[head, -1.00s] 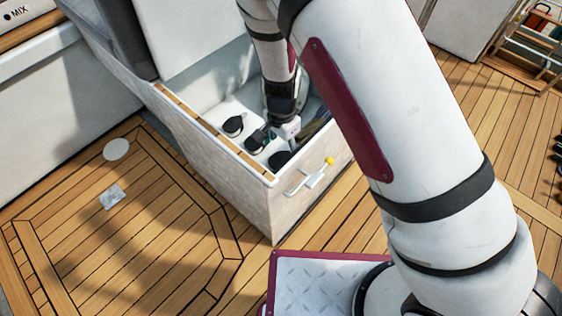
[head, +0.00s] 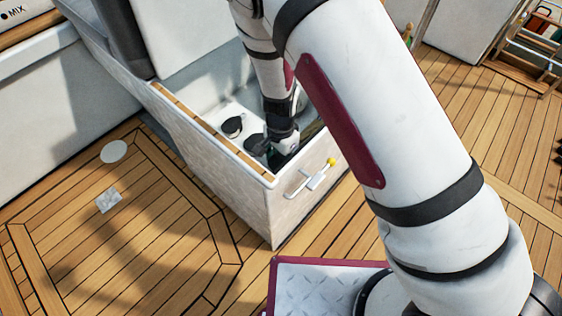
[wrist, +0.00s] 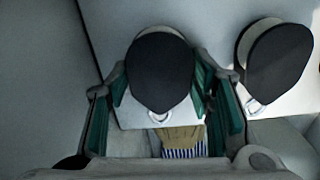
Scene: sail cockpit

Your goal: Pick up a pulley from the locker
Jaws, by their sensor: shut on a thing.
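The locker (head: 212,142) is an open white bin with a wood-topped edge, and my arm reaches down into it. My gripper (head: 284,150) is low inside it. In the wrist view, a dark rounded pulley (wrist: 160,75) with a pale edge and a small metal eye sits between the green-padded fingers of my gripper (wrist: 160,88), which is shut on it. A second pulley (wrist: 275,62) lies to the right, clear of the fingers. In the head view, a dark pulley (head: 232,127) shows on the white locker floor; the held one is mostly hidden by the gripper.
A striped thing with a tan part (wrist: 182,142) lies just below the held pulley in the wrist view. The locker's front wall has a handle with a yellow knob (head: 331,162).

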